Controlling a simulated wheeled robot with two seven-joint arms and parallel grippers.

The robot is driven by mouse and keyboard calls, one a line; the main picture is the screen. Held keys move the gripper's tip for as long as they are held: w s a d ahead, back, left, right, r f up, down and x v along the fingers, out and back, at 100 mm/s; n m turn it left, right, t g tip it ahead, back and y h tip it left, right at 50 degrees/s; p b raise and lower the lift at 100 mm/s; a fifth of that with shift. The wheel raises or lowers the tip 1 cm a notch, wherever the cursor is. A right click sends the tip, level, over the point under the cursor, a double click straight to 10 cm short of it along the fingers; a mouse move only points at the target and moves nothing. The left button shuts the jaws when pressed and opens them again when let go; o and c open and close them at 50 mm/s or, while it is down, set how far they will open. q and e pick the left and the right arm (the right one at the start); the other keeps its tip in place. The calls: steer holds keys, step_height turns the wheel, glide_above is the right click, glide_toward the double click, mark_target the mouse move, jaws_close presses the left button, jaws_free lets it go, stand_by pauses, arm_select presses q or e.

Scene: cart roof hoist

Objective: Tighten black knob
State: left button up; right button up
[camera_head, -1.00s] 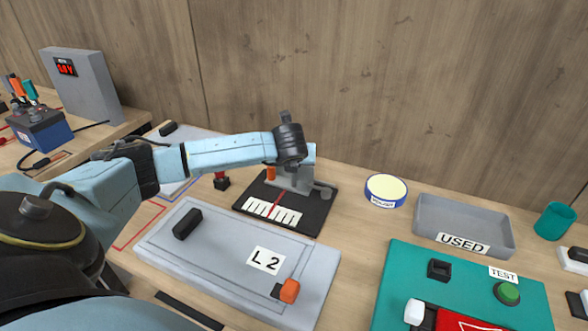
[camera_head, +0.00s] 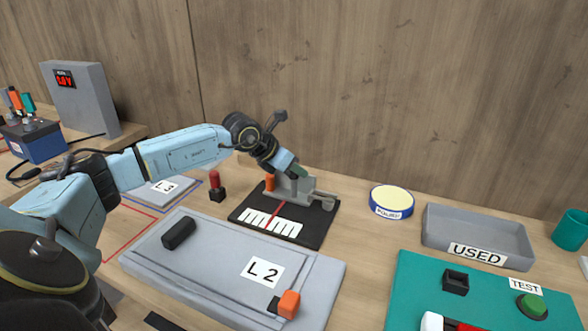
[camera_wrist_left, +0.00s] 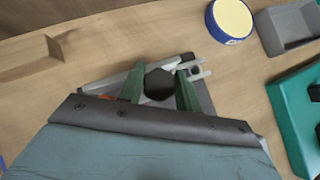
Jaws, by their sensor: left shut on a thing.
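The black knob (camera_wrist_left: 158,84) shows in the left wrist view as a dark faceted shape between the two green fingers. My left gripper (camera_wrist_left: 159,92) is shut on it, with a finger on each side. In the head view my left gripper (camera_head: 292,174) reaches down onto the grey clamp-like fixture (camera_head: 325,202), and its body hides the knob there. The fixture stands on a black base plate (camera_head: 318,226) with a white scale (camera_head: 270,223) and a red pointer line. My right gripper is not in view.
A grey panel marked L2 (camera_head: 215,262) lies in front, with a black handle and an orange latch. A red-topped post (camera_head: 215,182) stands left of the fixture. To the right are a blue-rimmed round tin (camera_head: 391,200), a grey USED tray (camera_head: 478,232) and a green TEST board (camera_head: 410,285).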

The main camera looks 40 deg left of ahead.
arm_select(q)
steer(key=shift+a+r+m+h, duration=0.1)
steer(key=shift+m+h, duration=0.3)
steer(key=shift+m, duration=0.2)
steer(key=o, duration=1)
steer(key=v, duration=1.3)
steer(key=shift+a+r+b, duration=0.15)
steer(key=shift+b, duration=0.15)
